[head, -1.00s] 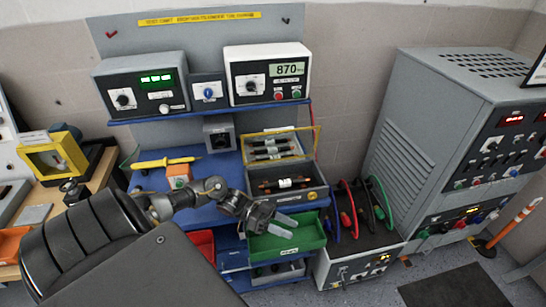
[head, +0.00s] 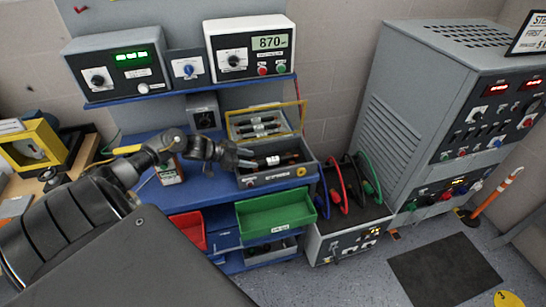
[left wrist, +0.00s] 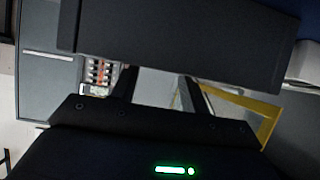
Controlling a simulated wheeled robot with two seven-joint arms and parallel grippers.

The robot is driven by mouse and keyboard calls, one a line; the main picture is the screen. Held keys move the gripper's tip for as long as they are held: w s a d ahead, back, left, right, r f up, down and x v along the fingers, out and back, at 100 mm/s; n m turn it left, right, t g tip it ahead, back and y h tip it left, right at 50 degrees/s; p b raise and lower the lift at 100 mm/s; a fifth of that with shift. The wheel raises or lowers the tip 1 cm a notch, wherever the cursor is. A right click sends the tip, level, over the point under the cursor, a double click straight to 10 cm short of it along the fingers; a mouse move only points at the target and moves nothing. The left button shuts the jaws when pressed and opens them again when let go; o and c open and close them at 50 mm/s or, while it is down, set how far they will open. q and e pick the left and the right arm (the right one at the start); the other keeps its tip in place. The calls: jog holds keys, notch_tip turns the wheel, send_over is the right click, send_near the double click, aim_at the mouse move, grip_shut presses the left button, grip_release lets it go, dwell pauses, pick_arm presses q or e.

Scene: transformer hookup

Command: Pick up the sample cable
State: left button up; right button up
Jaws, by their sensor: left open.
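A short dark cable piece with a white label and orange ends (head: 280,160) lies in the open grey box (head: 278,178) on the blue bench; it looks like the sample cable. More such pieces (head: 258,128) sit in the box's raised yellow-framed lid. My left gripper (head: 246,159) is open at the box's left side, close to the cable piece; I cannot tell whether it touches the box. In the left wrist view its two fingers (left wrist: 158,92) are apart with no cable visible between them. My right gripper is in neither view.
A green bin (head: 275,215) and a red bin (head: 190,232) hang below the box. Red, black and green looped leads (head: 352,182) stand on a unit to the right. A shelf with two meters (head: 250,48) is above. A large grey cabinet (head: 410,110) stands at right.

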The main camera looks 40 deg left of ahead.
aim_at(269, 160)
pick_arm(q)
jog(key=shift+b+x, duration=0.55)
jog(key=shift+x, duration=0.65)
jog(key=shift+w+f, duration=0.1)
jog(key=shift+w, duration=0.05)
jog(key=b+x, duration=0.4)
jog(key=shift+w+a+b, duration=0.2)
jog(key=shift+w+b, duration=0.15)
jog(key=shift+w+d+f, duration=0.1)
jog(key=shift+w+d, duration=0.1)
jog(key=shift+w, duration=0.2)
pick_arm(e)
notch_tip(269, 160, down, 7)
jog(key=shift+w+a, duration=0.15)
pick_arm(q)
jog(key=shift+c, duration=0.2)
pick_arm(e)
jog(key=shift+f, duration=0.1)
pick_arm(q)
grip_shut()
